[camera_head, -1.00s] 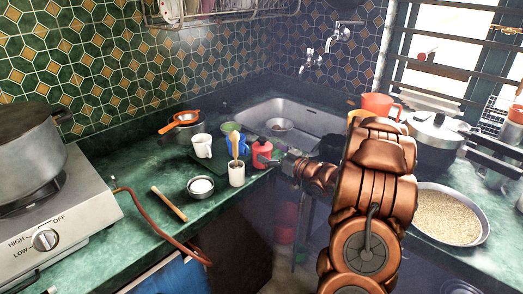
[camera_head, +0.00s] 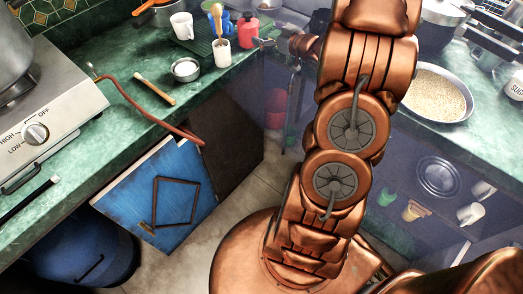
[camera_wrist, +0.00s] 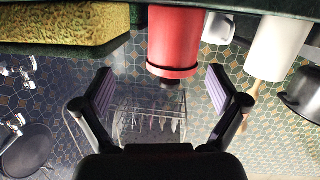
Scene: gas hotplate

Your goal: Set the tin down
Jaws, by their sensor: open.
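The red tin (camera_head: 247,30) with a dark top stands upright on the green counter near its front edge, by the sink. In the wrist view, which is upside down, the tin (camera_wrist: 173,38) shows with its base at the counter edge at the top of the picture. My gripper (camera_wrist: 162,84) is open, with one finger on either side of the tin's line and clear space between each finger and the tin. In the head view my gripper (camera_head: 268,42) is just right of the tin, its fingers small and partly hidden.
A white cup with a wooden spoon (camera_head: 221,52) stands close left of the tin. A white mug (camera_head: 182,26) and a small bowl (camera_head: 186,69) are farther left. A yellow sponge (camera_wrist: 70,22) shows in the wrist view. A blue cabinet door (camera_head: 150,200) hangs open below.

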